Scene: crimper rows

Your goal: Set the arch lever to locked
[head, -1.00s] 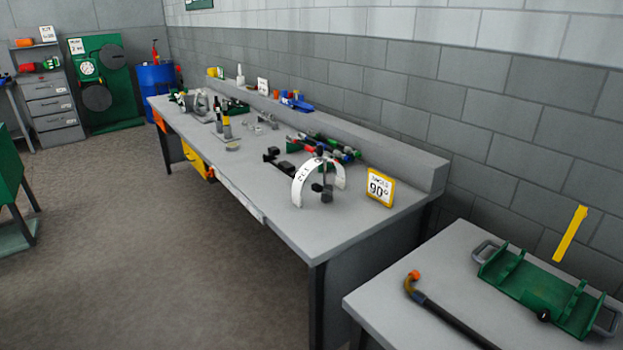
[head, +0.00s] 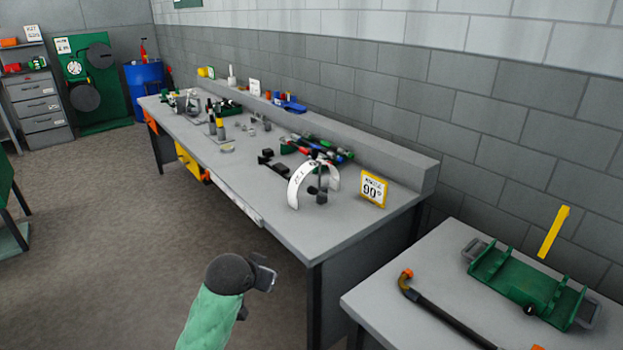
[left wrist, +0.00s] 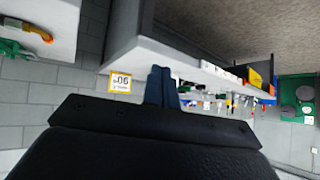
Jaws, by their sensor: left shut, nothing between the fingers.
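The arch lever stands near the front right end of the long grey bench. Its white curved scale (head: 300,184) has dark markings, and a dark post with a knob (head: 321,195) stands under the arch. The lever's exact setting is too small to read. My left arm's green sleeve and dark wrist show at the bottom in the head view, in front of the bench and apart from the arch. In the left wrist view my left gripper (left wrist: 161,73) is shut and empty. My right gripper is out of view.
The long bench (head: 275,215) carries several tools and a raised back ledge. A nearer table (head: 425,282) at right holds a green tray (head: 515,280) and a dark bar with an orange tip (head: 430,303).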

